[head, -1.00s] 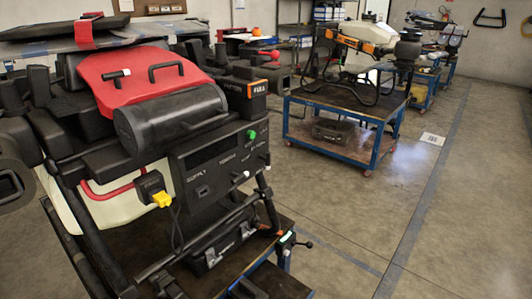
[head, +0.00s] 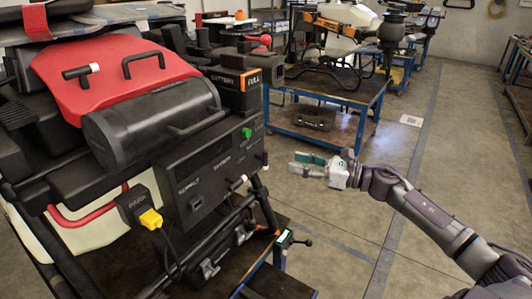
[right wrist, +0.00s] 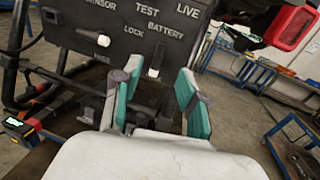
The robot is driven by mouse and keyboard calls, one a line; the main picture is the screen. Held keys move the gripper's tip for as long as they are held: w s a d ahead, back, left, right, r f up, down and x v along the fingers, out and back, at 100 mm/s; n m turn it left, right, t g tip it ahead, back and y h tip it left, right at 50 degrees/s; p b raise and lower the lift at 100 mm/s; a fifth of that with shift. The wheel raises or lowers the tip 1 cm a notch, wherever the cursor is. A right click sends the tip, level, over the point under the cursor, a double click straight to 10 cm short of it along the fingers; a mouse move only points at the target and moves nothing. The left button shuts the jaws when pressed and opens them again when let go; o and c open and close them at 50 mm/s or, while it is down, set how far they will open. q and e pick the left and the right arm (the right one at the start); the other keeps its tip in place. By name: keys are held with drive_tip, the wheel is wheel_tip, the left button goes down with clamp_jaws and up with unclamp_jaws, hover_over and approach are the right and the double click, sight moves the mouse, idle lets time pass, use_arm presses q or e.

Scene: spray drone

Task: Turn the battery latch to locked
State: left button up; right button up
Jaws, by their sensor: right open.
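A black control panel (head: 205,180) faces me on the spray drone. In the right wrist view, the panel (right wrist: 75,30) carries the words SENSOR, TEST, LIVE, LOCK and BATTERY. A small white-tipped lever, probably the battery latch (right wrist: 155,60), stands roughly upright just below LOCK and BATTERY. A second white knob (right wrist: 102,39) sits below SENSOR. My right gripper (head: 301,164) is open and empty, to the right of the panel and apart from it. In the right wrist view its green-padded fingers (right wrist: 157,90) stand either side of the lever's line, short of it. My left gripper is out of view.
A battery box labelled BATTERY FULL (head: 240,92) sits above the panel. A blue cart (head: 335,135) with another drone stands behind. Open floor (head: 345,215) lies to the right.

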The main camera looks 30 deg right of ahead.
sight(266, 158)
drive_tip(key=p+x, duration=0.3)
drive_tip(key=x, duration=0.7)
drive_tip(key=shift+w, duration=0.1)
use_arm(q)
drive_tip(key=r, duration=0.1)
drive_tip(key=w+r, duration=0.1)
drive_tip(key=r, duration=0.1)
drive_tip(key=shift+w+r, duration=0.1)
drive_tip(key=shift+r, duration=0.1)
use_arm(e)
drive_tip(key=shift+f, duration=0.1)
drive_tip(key=shift+c, duration=0.3)
clamp_jaws()
